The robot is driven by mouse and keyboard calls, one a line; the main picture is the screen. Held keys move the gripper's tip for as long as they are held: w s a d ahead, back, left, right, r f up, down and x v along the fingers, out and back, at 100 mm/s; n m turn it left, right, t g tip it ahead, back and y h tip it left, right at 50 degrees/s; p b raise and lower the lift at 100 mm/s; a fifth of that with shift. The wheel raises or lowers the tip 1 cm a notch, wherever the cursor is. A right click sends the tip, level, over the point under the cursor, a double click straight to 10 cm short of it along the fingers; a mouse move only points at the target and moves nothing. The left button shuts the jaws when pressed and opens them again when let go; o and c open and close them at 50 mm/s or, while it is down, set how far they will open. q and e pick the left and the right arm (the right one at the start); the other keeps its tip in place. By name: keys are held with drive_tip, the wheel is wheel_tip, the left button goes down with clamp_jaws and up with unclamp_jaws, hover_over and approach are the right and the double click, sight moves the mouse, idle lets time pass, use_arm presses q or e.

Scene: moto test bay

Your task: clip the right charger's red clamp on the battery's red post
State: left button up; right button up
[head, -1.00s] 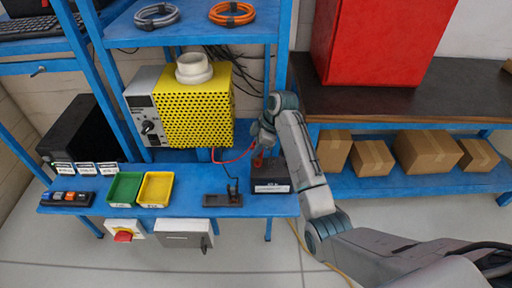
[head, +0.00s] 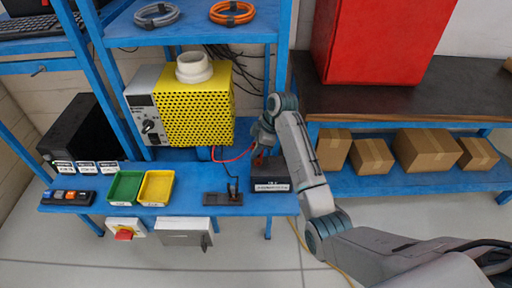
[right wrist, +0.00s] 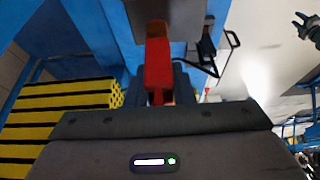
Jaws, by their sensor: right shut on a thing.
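The battery (head: 270,184) is a dark block with a white label, at the right end of the blue bench. My right gripper (head: 261,148) is just above it, pointing down, and is shut on the red clamp (head: 258,160). In the right wrist view the red clamp (right wrist: 157,60) sits between the dark fingers, its far end against a grey surface. Whether it is around the red post cannot be told, as the post is hidden. A red cable (head: 235,157) runs from the clamp to the yellow charger (head: 195,112). My left gripper is out of view.
A black clamp (head: 232,188) stands on a dark holder (head: 212,199) left of the battery. Green (head: 125,187) and yellow (head: 156,187) trays lie farther left. A blue shelf post (head: 283,60) rises close to my right gripper. Cardboard boxes (head: 427,150) stand on the right shelf.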

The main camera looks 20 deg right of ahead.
drive_tip(key=shift+f, duration=0.2)
drive_tip(key=o, duration=1)
drive_tip(key=shift+r, duration=0.1)
drive_tip(key=shift+d+r+b, duration=0.25)
drive_tip(key=shift+r+b, duration=0.05)
drive_tip(key=shift+r, duration=0.05)
drive_tip(key=b+v, duration=0.1)
drive_tip(key=v, duration=0.4)
drive_tip(key=shift+r, duration=0.25)
drive_tip(key=shift+p+v, duration=1.65)
drive_tip(key=shift+v, duration=0.6)
drive_tip(key=shift+f, duration=0.15)
